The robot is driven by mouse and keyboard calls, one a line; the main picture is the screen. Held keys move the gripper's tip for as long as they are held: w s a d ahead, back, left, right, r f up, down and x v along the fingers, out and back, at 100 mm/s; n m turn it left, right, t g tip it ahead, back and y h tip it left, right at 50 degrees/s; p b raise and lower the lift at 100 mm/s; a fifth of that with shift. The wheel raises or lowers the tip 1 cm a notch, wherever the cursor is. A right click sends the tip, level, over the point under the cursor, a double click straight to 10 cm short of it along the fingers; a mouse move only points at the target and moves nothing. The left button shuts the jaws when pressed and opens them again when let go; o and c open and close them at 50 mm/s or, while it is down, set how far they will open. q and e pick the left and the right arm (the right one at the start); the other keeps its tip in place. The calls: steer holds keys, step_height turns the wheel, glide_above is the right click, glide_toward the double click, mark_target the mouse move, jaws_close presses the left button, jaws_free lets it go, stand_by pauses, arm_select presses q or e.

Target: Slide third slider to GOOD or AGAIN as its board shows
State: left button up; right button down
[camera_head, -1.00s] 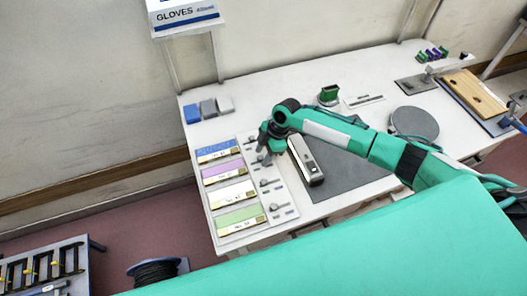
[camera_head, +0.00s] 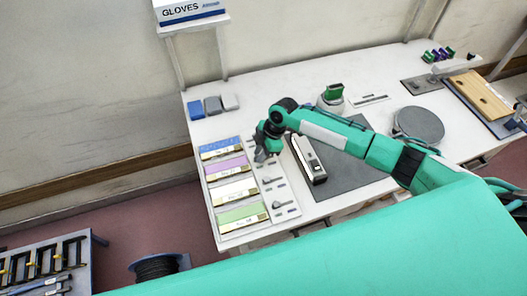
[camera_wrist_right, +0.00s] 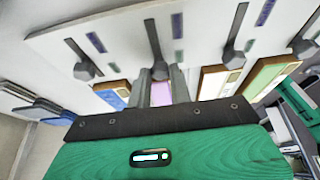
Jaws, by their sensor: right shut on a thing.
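A panel (camera_head: 289,187) with four coloured boards lies on the left of the table. From the back they are blue (camera_head: 220,147), purple (camera_head: 227,167), white (camera_head: 234,192) and green (camera_head: 240,214); their lettering is too small to read. Each has a dark slider and slot to its right. My right gripper (camera_head: 261,156) reaches down beside the purple board. In the wrist view, its fingers (camera_wrist_right: 162,86) are shut on the slider (camera_wrist_right: 158,66) of the purple board (camera_wrist_right: 160,95). The white board's slider (camera_wrist_right: 231,58) stands free beside it. My left gripper is out of view.
A long grey-and-white device (camera_head: 309,160) lies on a dark mat (camera_head: 345,167) right of the panel. Small blue and grey blocks (camera_head: 212,105) sit behind the panel. A round grey disc (camera_head: 419,124) and a wooden board (camera_head: 476,94) are farther right.

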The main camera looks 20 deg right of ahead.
steer(key=c, duration=1.3)
jaws_free()
steer(key=shift+a, duration=0.25)
steer(key=shift+o, duration=0.2)
steer(key=shift+w+d+r+b, duration=0.1)
steer(key=shift+d+r+b, duration=0.25)
steer(key=shift+r, duration=0.2)
steer(key=b+v, duration=0.3)
steer(key=v, duration=0.9)
steer(key=shift+r, duration=0.3)
